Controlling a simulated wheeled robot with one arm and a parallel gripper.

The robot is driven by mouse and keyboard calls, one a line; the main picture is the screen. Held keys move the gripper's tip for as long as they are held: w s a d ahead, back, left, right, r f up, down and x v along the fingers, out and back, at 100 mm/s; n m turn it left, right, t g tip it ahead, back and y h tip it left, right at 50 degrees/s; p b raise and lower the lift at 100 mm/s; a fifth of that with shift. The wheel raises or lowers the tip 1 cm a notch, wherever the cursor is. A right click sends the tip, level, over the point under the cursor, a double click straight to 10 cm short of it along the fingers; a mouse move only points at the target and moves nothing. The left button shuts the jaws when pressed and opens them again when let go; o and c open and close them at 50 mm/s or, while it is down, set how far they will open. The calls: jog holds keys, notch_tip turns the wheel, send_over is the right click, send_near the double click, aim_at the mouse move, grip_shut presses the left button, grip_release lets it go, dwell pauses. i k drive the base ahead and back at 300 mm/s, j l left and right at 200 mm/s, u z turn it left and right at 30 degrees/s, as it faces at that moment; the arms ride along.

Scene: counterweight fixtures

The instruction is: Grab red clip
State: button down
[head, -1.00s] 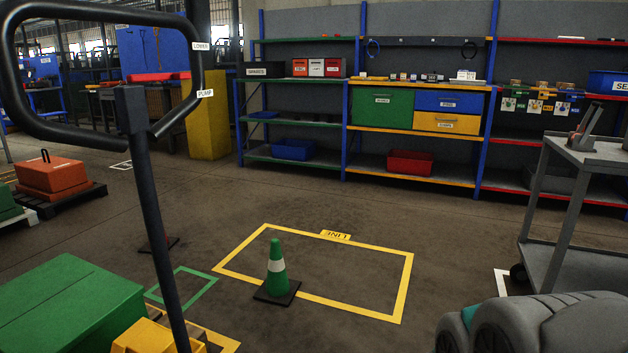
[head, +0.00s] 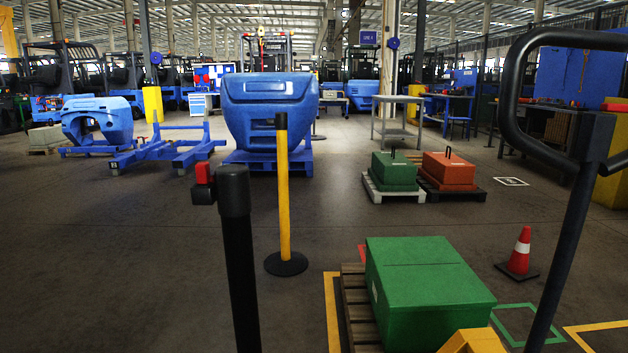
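A small red clip (head: 203,173) with a black lower part sits at the left side of the top of a black post (head: 236,240) in the near left-centre of the head view. It appears attached to the post's head. My gripper is not in view.
A yellow post (head: 283,190) on a round black base stands just behind. A green box (head: 425,285) on a wooden pallet (head: 357,308) is at near right, with a black handle frame (head: 575,215) beside it. An orange-red cone (head: 520,250) stands farther right. The floor at left is clear.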

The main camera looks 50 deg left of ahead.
aim_at(202, 169)
jog(key=u, duration=2.25)
jog(key=j+u, duration=0.25)
jog(key=i+l, duration=0.05)
jog(key=l, duration=0.05)
